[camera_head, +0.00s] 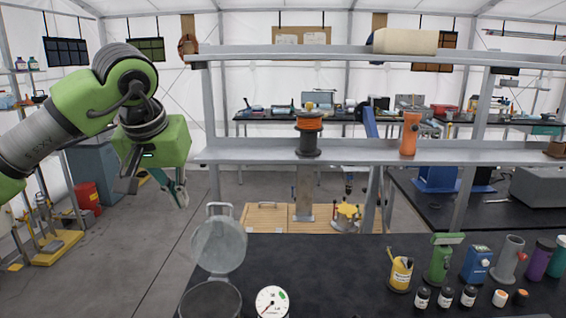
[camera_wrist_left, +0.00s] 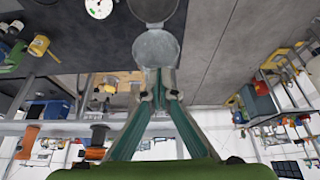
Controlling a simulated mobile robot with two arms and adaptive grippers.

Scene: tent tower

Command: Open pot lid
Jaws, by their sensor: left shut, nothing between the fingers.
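The grey pot (camera_head: 211,300) stands at the front left edge of the black table, cut off by the bottom of the head view. Its round lid (camera_head: 219,245) stands raised, upright at the back of the pot, with a handle (camera_head: 219,208) at its top. In the left wrist view the lid (camera_wrist_left: 157,47) and pot (camera_wrist_left: 153,9) show beyond the fingertips. My left gripper (camera_head: 181,197) is shut and empty, up and to the left of the lid, apart from it in the head view. It also shows in the left wrist view (camera_wrist_left: 160,94). My right gripper is not in view.
A round gauge (camera_head: 272,302) is just right of the pot. A yellow cup (camera_head: 400,273), a green device (camera_head: 440,260) and several small bottles stand on the table's right. A grey shelf (camera_head: 350,151) spans behind. The table's middle is clear.

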